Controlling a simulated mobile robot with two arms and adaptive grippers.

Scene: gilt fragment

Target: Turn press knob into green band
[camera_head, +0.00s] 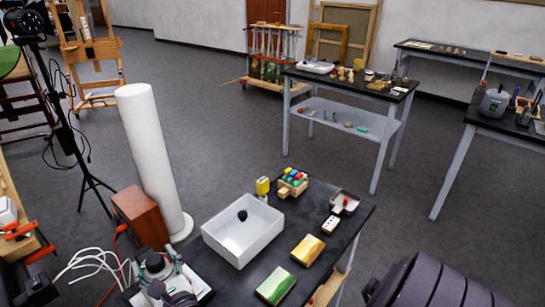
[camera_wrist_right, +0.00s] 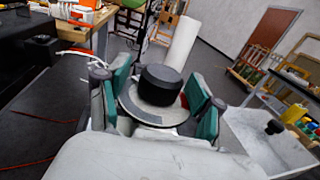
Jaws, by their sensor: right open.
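The press knob (camera_wrist_right: 161,85) is a black cylinder standing on a round pale dial plate (camera_wrist_right: 128,100). The plate shows a grey arc and a bit of red at its right edge. I cannot make out a green band on it, as parts are hidden by the knob and my fingers. My right gripper (camera_wrist_right: 158,100) is open, its two teal-padded fingers on either side of the knob with gaps visible. In the head view my right gripper (camera_head: 160,275) is at the bottom left, around the knob (camera_head: 155,262). My left gripper is not in view.
A white tray (camera_head: 222,247) with a black object stands right of the press on the dark table (camera_head: 330,247). Small blocks, a dustpan-like tray (camera_head: 345,202) and two sponge-like blocks lie further right. A white column (camera_head: 150,155) and wooden box (camera_head: 140,215) stand behind. White cables lie at left.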

